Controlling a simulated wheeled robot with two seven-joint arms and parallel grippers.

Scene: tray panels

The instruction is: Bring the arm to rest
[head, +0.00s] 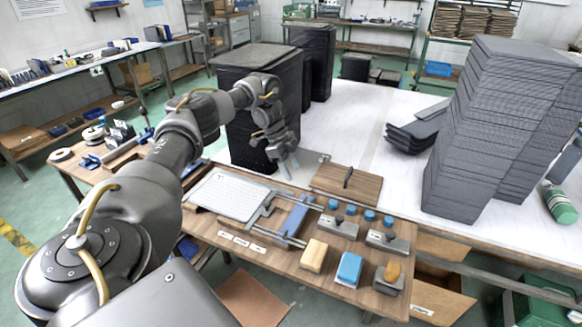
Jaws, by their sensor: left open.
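My left arm (180,145) comes in from the lower left and reaches out over the workbench. It is dark grey with yellow cables. My left gripper (286,168) hangs at its end, pointing down, with its jaws open. No held thing shows in it. It is in front of the tall dark panel stack (242,105), near the white table's front edge. Whether it touches anything below cannot be told. My right gripper is not in view.
A tall, leaning stack of grey panels (490,130) stands on the white table (350,120) at the right. A few loose panels (415,135) lie beside it. The wooden bench (275,262) in front holds a wooden board (346,184), blocks and tools. The white table's middle is mostly clear.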

